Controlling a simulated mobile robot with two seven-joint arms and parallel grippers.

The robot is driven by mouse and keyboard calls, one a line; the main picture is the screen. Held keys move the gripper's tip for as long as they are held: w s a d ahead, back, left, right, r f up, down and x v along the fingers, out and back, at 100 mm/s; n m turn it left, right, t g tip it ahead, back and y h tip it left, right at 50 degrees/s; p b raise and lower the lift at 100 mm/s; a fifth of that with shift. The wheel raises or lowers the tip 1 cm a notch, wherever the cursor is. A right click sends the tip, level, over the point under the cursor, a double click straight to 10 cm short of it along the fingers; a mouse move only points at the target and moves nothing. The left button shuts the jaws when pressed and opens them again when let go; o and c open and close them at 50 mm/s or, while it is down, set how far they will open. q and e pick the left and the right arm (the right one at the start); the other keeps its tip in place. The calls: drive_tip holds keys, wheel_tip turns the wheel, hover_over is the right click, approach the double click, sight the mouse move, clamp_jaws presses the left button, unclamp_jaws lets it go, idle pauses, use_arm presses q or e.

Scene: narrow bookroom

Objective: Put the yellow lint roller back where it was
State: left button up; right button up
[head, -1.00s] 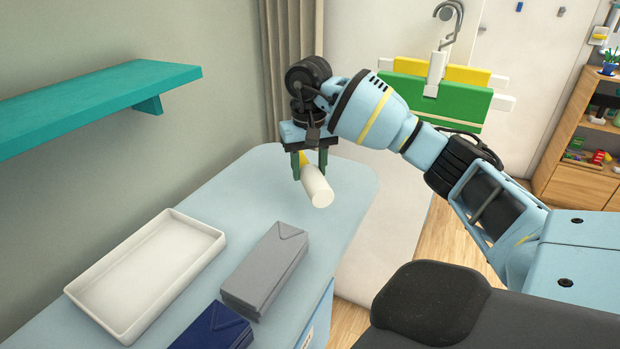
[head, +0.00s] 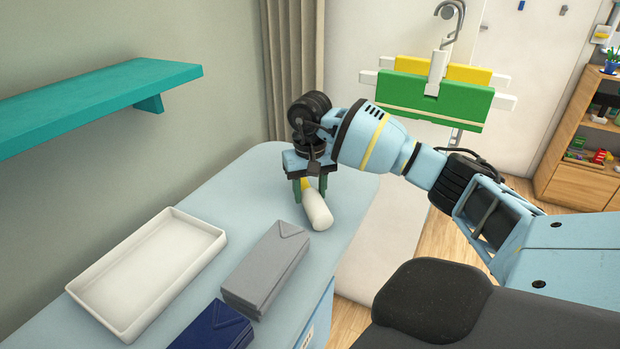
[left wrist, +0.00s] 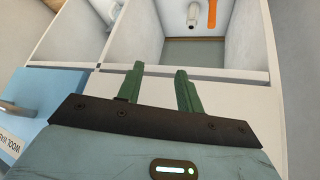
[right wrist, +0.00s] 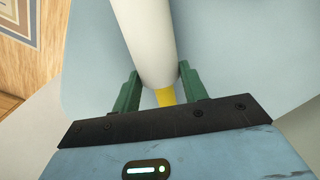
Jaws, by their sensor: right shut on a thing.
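The lint roller has a white cylinder head (head: 317,209) and a yellow handle, which shows in the right wrist view (right wrist: 165,97). My right gripper (head: 309,192) is shut on the lint roller near where the handle meets the white head. The roller is low at the far end of the light blue counter (head: 225,205); I cannot tell whether it touches the top. In the right wrist view, the green fingers (right wrist: 156,88) stand on both sides of the roller. My left gripper (left wrist: 160,85) is open and empty, in front of white open compartments (left wrist: 205,60).
A white tray (head: 215,243), a grey folded stack (head: 268,262) and a dark blue stack (head: 215,328) lie on the nearer counter. A teal shelf (head: 100,95) juts from the left wall. The counter around the roller is clear.

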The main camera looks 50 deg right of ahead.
sight(310, 188)
drive_tip(key=shift+f, duration=0.2)
drive_tip(key=o, duration=1)
drive_tip(key=shift+c, duration=0.2)
wheel_tip(310, 188, up, 12)
drive_tip(key=shift+r+p, duration=0.2)
drive_tip(key=shift+p, duration=0.15)
